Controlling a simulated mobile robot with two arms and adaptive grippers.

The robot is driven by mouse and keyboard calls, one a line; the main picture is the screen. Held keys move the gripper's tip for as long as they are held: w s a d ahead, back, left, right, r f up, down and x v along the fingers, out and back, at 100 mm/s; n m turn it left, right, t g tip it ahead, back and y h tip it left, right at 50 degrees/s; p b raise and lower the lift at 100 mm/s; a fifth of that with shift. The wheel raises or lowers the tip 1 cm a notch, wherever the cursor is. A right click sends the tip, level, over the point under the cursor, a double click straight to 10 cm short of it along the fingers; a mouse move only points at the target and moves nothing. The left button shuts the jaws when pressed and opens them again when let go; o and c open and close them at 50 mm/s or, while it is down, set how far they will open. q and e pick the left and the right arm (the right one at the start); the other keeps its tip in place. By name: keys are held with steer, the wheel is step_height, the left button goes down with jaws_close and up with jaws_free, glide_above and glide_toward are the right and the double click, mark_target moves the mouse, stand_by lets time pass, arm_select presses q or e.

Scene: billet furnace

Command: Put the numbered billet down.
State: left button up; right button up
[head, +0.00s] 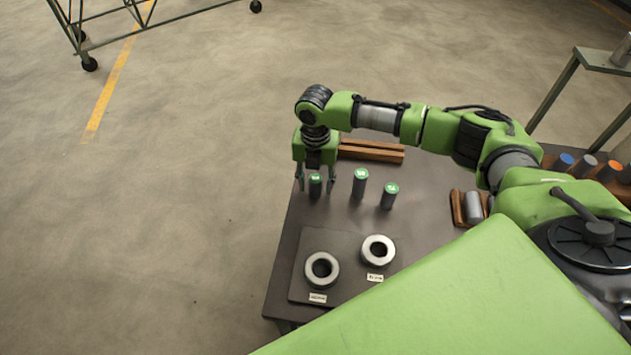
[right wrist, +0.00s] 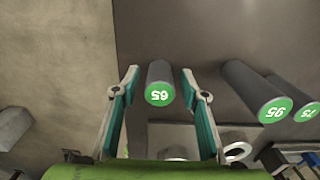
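The billet marked 65 (right wrist: 160,84) is a dark cylinder with a green top. In the head view this billet (head: 315,186) stands upright at the table's far left. My right gripper (head: 315,179) points down over it, one finger on each side. In the right wrist view the fingers of the gripper (right wrist: 159,72) are open, with a narrow gap on both sides of the billet. The billet marked 95 (right wrist: 257,92) and the billet marked 75 (right wrist: 295,98) stand to its right. My left gripper is not in view.
Two metal rings (head: 322,269) (head: 378,251) with labels lie on a dark plate (head: 345,245) in front. A wooden block (head: 371,151) lies behind the billets. A grey cylinder (head: 473,207) sits in a wooden cradle at right. The table's left edge is close to the gripper.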

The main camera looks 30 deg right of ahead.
mark_target(315, 178)
steer(key=shift+r, duration=0.1)
step_height(315, 178, up, 11)
steer(key=b, duration=0.2)
steer(key=shift+b, duration=0.4)
steer(key=shift+r, duration=0.6)
steer(key=shift+f, duration=0.1)
